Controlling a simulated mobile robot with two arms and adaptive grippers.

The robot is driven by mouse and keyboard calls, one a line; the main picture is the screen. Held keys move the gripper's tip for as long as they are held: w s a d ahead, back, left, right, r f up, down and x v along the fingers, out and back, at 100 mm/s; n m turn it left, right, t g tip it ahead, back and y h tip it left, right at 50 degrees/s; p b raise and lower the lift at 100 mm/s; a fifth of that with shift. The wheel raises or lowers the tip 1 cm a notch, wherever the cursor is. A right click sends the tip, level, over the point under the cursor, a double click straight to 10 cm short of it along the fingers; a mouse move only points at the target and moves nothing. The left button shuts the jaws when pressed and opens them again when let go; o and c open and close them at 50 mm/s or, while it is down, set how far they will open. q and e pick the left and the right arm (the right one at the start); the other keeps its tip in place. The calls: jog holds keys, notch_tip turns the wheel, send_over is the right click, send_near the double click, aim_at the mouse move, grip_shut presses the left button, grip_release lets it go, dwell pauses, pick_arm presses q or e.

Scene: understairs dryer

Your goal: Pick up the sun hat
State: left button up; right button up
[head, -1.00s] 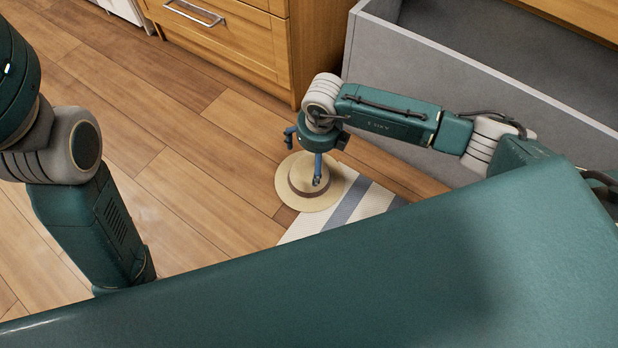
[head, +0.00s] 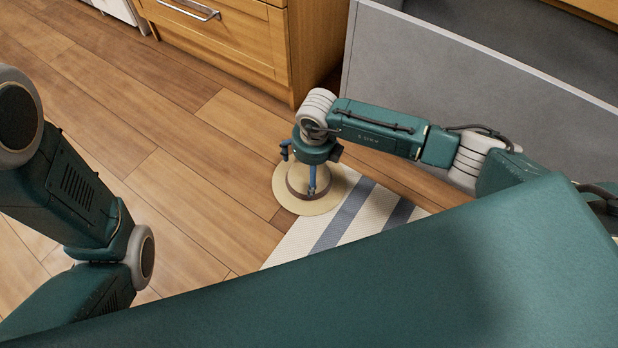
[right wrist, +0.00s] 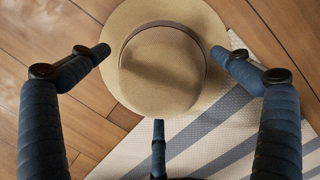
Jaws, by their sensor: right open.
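The straw sun hat (head: 328,205) has a tan brim and a brown band. It lies crown up on the wood floor, partly over a corner of the striped rug. It fills the upper middle of the right wrist view (right wrist: 165,72). My right gripper (head: 310,185) is directly above the hat, pointing down, and covers part of the crown. In the right wrist view its fingers (right wrist: 160,85) are spread apart around the crown, open and empty; I cannot tell whether they touch the hat. My left arm shows at the left, but its gripper is not in view.
A striped rug (head: 300,243) lies under and beside the hat. A wooden cabinet with a drawer (head: 225,40) stands behind, and a grey open box (head: 430,75) stands behind my right arm. The wood floor (head: 180,160) to the left is clear.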

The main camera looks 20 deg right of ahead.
jog(key=c, duration=1.2)
jog(key=shift+r, duration=0.1)
